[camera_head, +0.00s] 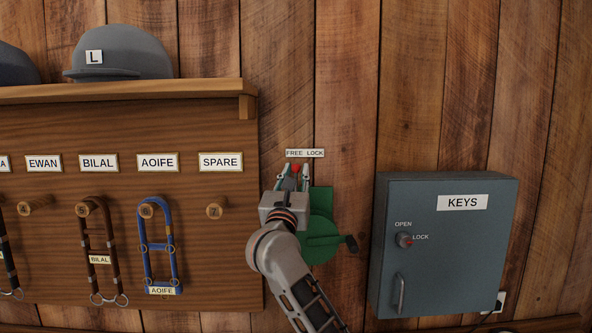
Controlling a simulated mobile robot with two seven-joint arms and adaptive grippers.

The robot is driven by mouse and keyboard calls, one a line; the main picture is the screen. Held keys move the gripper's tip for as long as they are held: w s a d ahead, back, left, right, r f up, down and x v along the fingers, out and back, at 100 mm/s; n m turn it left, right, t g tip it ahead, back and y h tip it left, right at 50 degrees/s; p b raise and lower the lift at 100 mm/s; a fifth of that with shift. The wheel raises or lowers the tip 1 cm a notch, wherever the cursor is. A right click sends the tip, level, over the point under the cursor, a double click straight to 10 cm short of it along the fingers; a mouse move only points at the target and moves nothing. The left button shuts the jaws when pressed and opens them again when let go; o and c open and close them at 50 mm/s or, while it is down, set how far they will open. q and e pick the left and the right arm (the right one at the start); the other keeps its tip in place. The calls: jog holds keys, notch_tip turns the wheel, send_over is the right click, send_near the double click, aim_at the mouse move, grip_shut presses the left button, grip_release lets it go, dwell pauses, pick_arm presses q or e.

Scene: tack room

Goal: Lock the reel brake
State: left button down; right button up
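The green reel (322,236) is mounted on the plank wall, with a dark crank knob (351,243) at its right. A FREE LOCK label (305,153) is above it. A small red brake knob (295,168) shows just below the label, under the FREE side. My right gripper (294,176) is in front of the reel's upper left, its fingertips spread on either side of the red knob. The fingers look apart from the knob, but contact is hard to judge. My gripper and arm hide the reel's left part and the lever below the knob. My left gripper is not in view.
A grey KEYS cabinet (446,250) with a handle and an OPEN/LOCK knob juts out at the right. At the left, a wooden peg board (120,220) holds halters, including a blue one (160,245); its shelf (130,92) carries grey caps.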

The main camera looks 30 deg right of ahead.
jog(key=shift+w+d+r, duration=0.15)
jog(key=shift+w+d, duration=0.1)
jog(key=shift+w, duration=0.05)
grip_shut()
jog(key=shift+d, duration=0.1)
jog(key=shift+s+d+f+m+g+h+b, duration=0.15)
jog(key=shift+s+d+f+m+g+b, duration=0.2)
jog(key=shift+d+m+g+b, duration=0.9)
jog(key=shift+s+d+f+m+g+h+b, duration=0.1)
jog(key=shift+s+f+m+g+b, duration=0.35)
jog(key=shift+m, duration=1.7)
jog(key=shift+s+d+f+m+g+h+b, duration=0.15)
jog(key=shift+s+d+m+g+b, duration=0.4)
jog(key=shift+m+b, duration=0.85)
jog(key=shift+m+g+p, duration=0.3)
jog(key=shift+m+g, duration=0.05)
jog(key=shift+m, duration=0.05)
jog(key=shift+w, duration=0.1)
grip_release()
jog(key=shift+d, duration=0.1)
